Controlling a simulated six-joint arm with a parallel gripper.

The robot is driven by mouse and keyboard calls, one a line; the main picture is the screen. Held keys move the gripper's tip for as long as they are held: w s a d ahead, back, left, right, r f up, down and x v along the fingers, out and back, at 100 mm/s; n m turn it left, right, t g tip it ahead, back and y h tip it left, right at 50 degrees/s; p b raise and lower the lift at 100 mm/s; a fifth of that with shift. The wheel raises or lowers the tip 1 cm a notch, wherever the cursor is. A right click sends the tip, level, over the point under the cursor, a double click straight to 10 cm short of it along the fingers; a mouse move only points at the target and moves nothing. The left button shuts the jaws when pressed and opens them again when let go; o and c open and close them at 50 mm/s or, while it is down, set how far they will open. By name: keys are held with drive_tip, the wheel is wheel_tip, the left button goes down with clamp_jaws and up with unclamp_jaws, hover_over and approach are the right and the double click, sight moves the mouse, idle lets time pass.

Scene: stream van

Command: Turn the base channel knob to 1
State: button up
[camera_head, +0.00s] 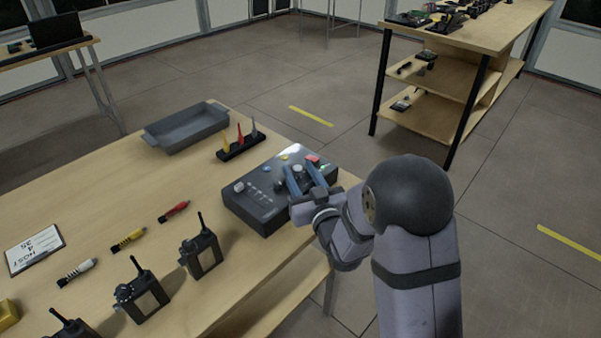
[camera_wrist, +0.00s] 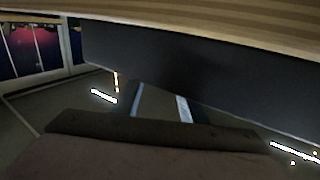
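A dark grey base box (camera_head: 262,210) with a control panel on top stands on the wooden table. A pale round knob (camera_head: 298,169) is near its far right part, and another light knob (camera_head: 239,187) is at its left end. Labels and pointer settings are too small to read. My gripper (camera_head: 304,176) reaches over the box from the right, its two bluish fingers apart near the pale round knob. I cannot tell whether they touch it. In the wrist view the fingers (camera_wrist: 160,104) show apart, with a dark surface (camera_wrist: 200,68) across the picture and no knob visible.
A grey tray (camera_head: 185,130) and a rack with coloured pointed pieces (camera_head: 241,148) stand behind the box. A shelf table (camera_head: 470,30) stands beyond.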

clamp_jaws()
drive_tip(key=shift+d+n+g+y, duration=0.15)
drive_tip(key=shift+n+g+y, duration=0.2)
drive_tip(key=shift+y, duration=0.25)
drive_tip(key=shift+w+d+n+g+y+b, duration=0.15)
drive_tip(key=shift+n+g+y+b, duration=0.2)
drive_tip(key=shift+n+y, duration=0.35)
drive_tip(key=shift+d+n+g+y+b, duration=0.1)
drive_tip(key=shift+n+g+y, duration=0.35)
drive_tip(key=shift+y, duration=0.35)
drive_tip(key=shift+w+d+n+g+y+p, duration=0.15)
drive_tip(key=shift+n+g+y+p, duration=0.2)
drive_tip(key=shift+n+g+y, duration=0.9)
drive_tip(key=shift+w+n+g+y+p, duration=0.1)
drive_tip(key=shift+n+g+y+p, duration=0.2)
drive_tip(key=shift+n+g+y, duration=0.95)
drive_tip(key=shift+g+y, duration=0.3)
drive_tip(key=shift+g, duration=0.05)
unclamp_jaws()
